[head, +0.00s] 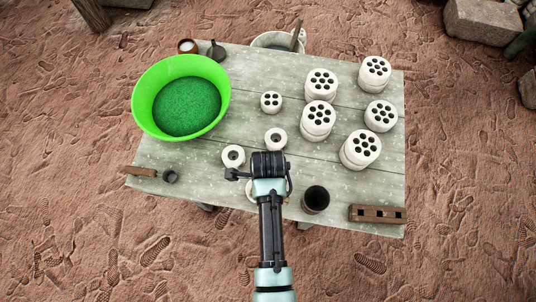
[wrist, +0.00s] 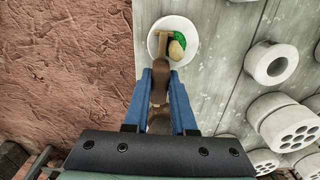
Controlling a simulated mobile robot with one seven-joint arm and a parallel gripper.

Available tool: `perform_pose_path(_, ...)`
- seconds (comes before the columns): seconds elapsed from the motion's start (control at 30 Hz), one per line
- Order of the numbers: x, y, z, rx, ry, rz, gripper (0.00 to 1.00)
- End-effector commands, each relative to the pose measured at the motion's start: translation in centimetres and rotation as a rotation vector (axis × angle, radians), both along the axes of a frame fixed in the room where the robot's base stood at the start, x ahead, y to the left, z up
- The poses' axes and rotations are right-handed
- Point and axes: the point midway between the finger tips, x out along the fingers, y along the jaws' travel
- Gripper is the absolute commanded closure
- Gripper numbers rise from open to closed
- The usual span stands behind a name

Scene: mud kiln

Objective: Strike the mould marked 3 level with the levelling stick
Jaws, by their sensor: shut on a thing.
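My gripper (wrist: 160,90) is shut on a brown wooden stick (wrist: 159,68), whose far end has a short crosspiece. It may be the levelling stick. The stick's far end lies over a round white vessel (wrist: 187,25) with green stuff and a tan lump inside; I cannot tell whether they touch. In the head view my gripper (head: 268,160) is above the near middle of the table, and my arm hides most of this vessel (head: 250,190). No number 3 is readable, so I cannot tell which piece is that mould.
White ring-shaped pieces (head: 233,155) (head: 275,138) stand near my gripper. Several white holed cylinders (head: 360,149) stand on the right. A green basin (head: 142,110) is at left, a black cup (head: 315,199) and a slotted wooden block (head: 377,214) at front right.

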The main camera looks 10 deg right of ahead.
Motion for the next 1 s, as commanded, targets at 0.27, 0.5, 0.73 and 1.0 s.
perform_pose_path(0.27,0.02,0.0,0.07,0.0,0.0,0.0,1.0)
perform_pose_path(0.5,0.02,0.0,0.06,0.0,0.0,0.0,1.0)
perform_pose_path(0.73,-0.37,0.14,0.2,0.0,0.0,0.0,1.0)
perform_pose_path(1.0,-0.82,0.31,0.12,0.0,0.001,0.0,1.0)
